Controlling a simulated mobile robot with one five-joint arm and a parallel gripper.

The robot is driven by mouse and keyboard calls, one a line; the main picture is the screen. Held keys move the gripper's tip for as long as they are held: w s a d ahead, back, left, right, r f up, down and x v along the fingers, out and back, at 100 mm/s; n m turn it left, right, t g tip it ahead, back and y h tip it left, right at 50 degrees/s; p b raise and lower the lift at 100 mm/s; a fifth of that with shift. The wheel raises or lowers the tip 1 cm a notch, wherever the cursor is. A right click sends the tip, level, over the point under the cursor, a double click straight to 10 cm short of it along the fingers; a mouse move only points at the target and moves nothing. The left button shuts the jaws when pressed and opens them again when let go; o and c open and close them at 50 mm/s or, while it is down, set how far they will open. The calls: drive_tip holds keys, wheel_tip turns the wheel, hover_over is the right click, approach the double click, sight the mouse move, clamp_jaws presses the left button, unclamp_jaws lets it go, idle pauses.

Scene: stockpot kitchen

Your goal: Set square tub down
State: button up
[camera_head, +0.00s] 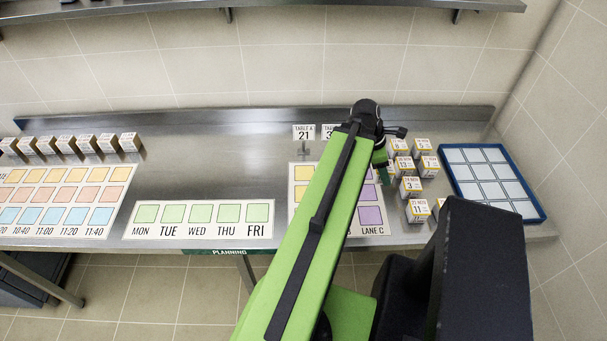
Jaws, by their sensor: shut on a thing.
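My arm reaches out over the steel counter, and my gripper (382,172) points down at its far end, just left of a group of small square tubs. It is shut on a square tub, but the arm and wrist hide the fingertips and the held tub. The other tubs are white and brown with printed date labels, such as one at the front (418,211) and one behind it (411,187).
A blue-rimmed tray (531,212) with pale square cells lies at the right end of the counter (215,165). A weekday board (200,232) with green squares and a time board (60,232) lie left. Several tubs (84,144) line the back left. Two table signs (304,132) stand behind.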

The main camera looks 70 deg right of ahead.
drive_tip(key=w+d+r+p, duration=0.1)
drive_tip(key=w+d, duration=0.1)
drive_tip(key=w, duration=0.6)
drive_tip(key=w+d, duration=0.3)
drive_tip(key=w, duration=0.4)
drive_tip(key=shift+n, duration=0.3)
drive_tip(key=w+a+f+b, duration=0.1)
drive_tip(key=w+f+b, duration=0.1)
drive_tip(key=w, duration=0.1)
drive_tip(key=w+a+f+b, duration=0.1)
drive_tip(key=w+f+b, duration=0.1)
drive_tip(key=w, duration=0.2)
drive_tip(key=w+a+f+b, duration=0.1)
drive_tip(key=w+f+b, duration=0.1)
drive_tip(key=w+b, duration=0.1)
drive_tip(key=shift+w+a+f, duration=0.1)
drive_tip(key=shift+w+f, duration=0.3)
drive_tip(key=shift+w, duration=0.35)
wheel_tip(320, 180, down, 4)
drive_tip(key=b, duration=0.4)
drive_tip(key=shift+f, duration=0.2)
drive_tip(key=shift+r, duration=0.25)
drive_tip(key=shift+f, duration=0.2)
drive_tip(key=o, duration=1.5)
drive_tip(key=shift+r, duration=0.1)
